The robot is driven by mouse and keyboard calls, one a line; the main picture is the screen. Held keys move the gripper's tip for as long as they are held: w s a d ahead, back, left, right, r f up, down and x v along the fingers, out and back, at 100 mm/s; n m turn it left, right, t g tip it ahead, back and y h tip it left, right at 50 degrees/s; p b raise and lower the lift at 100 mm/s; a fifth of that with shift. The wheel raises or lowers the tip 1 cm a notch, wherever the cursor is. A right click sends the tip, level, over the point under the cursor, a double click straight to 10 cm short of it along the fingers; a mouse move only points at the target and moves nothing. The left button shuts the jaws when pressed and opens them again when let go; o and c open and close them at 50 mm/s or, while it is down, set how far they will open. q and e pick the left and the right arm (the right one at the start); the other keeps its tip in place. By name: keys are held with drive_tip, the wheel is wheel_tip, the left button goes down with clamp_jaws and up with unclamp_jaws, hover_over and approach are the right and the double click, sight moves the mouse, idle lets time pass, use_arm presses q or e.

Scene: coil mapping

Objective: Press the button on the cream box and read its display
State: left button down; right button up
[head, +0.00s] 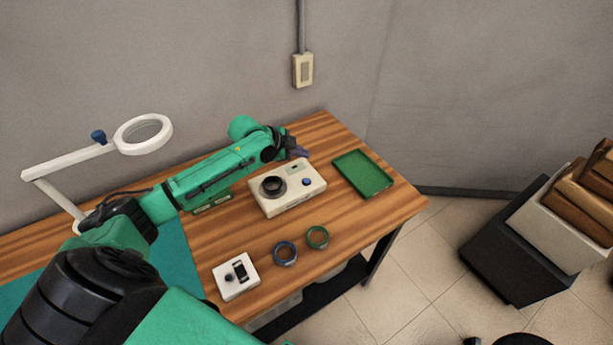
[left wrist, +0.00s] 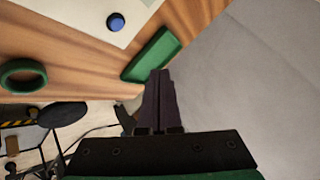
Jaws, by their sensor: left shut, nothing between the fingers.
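The cream box (head: 287,188) sits on the wooden table, with a dark round ring or socket on its top left. Its blue button (head: 306,182) is at the right of the top; it also shows in the left wrist view (left wrist: 115,22). A small dark display (head: 294,167) is behind the button; I cannot read it at this size. My left gripper (head: 301,152) is shut and empty, above the box's back edge. In the left wrist view its fingers (left wrist: 158,95) point toward the green tray, apart from the button. My right gripper is not in view.
A green tray (head: 362,173) lies right of the box. A blue ring (head: 285,253), a green ring (head: 317,237) and a white box (head: 236,276) lie in front. A magnifier lamp (head: 143,134) stands at the left. The wall is close behind.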

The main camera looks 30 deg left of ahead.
use_arm(q)
drive_tip(key=b, duration=0.5)
hover_over(306, 181)
drive_tip(key=a, duration=0.1)
drive_tip(key=f, duration=0.5)
drive_tip(key=shift+s+f, duration=0.1)
drive_tip(key=shift+s, duration=0.1)
drive_tip(key=f+b, duration=0.2)
drive_tip(key=f, duration=0.1)
drive_tip(key=shift+s+d, duration=0.15)
drive_tip(key=shift+s, duration=0.05)
drive_tip(key=shift+w+f, duration=0.15)
drive_tip(key=shift+f, duration=0.25)
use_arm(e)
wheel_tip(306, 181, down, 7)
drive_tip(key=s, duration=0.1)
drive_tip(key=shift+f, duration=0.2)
use_arm(q)
drive_tip(key=shift+r, duration=0.1)
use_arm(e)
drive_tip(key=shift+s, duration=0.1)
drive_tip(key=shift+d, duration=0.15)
use_arm(q)
drive_tip(key=shift+f+b, duration=0.3)
drive_tip(key=shift+f, duration=0.15)
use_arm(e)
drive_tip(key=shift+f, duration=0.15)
